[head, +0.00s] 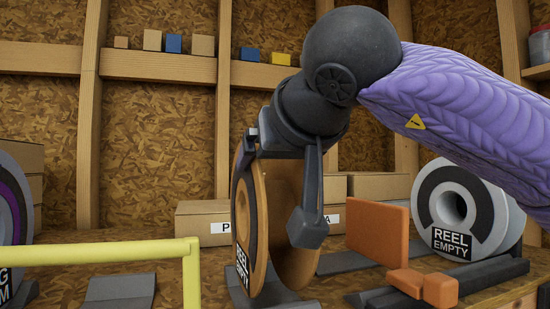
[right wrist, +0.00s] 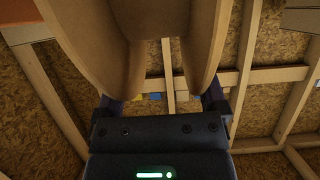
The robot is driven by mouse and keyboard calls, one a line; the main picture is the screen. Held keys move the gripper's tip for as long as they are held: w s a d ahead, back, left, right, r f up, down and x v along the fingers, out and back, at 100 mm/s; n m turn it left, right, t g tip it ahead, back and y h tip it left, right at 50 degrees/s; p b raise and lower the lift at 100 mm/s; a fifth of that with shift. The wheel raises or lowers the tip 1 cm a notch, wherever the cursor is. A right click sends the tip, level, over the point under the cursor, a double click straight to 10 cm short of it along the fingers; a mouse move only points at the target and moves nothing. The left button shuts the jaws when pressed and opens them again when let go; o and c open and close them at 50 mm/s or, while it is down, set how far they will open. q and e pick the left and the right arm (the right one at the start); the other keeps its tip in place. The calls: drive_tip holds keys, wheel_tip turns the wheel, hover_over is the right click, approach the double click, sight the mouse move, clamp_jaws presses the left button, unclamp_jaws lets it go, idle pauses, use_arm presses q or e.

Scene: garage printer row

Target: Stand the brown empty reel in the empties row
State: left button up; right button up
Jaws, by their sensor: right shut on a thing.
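The brown reel (head: 284,215) is upright in the middle of the head view, with a dark "REEL EMPTY" label on its left flange. My right gripper (head: 276,190) is shut on it from above, one finger on each side. In the right wrist view the two brown flanges (right wrist: 203,45) rise between the fingers (right wrist: 163,105). A grey cradle (head: 238,292) lies under the reel; I cannot tell whether they touch. A pale grey reel (head: 487,208), also labelled "REEL EMPTY", stands at the right. My left gripper is not in view.
An upright orange panel (head: 378,231) and orange block (head: 438,290) stand between the two reels. Another grey cradle (head: 120,291) is bare at the left. A yellow rail (head: 95,253) crosses the front left. Cardboard boxes (head: 200,222) stand behind. A partial reel (head: 14,205) is at the left edge.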

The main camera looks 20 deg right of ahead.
wheel_tip(320, 180, up, 2)
drive_tip(key=shift+r+p, duration=0.2)
drive_tip(key=shift+p, duration=0.75)
drive_tip(key=shift+f, duration=0.1)
drive_tip(key=shift+s, duration=0.2)
drive_tip(key=s+b, duration=0.3)
drive_tip(key=s, duration=1.6)
drive_tip(key=shift+s+d, duration=0.3)
drive_tip(key=shift+d, duration=0.05)
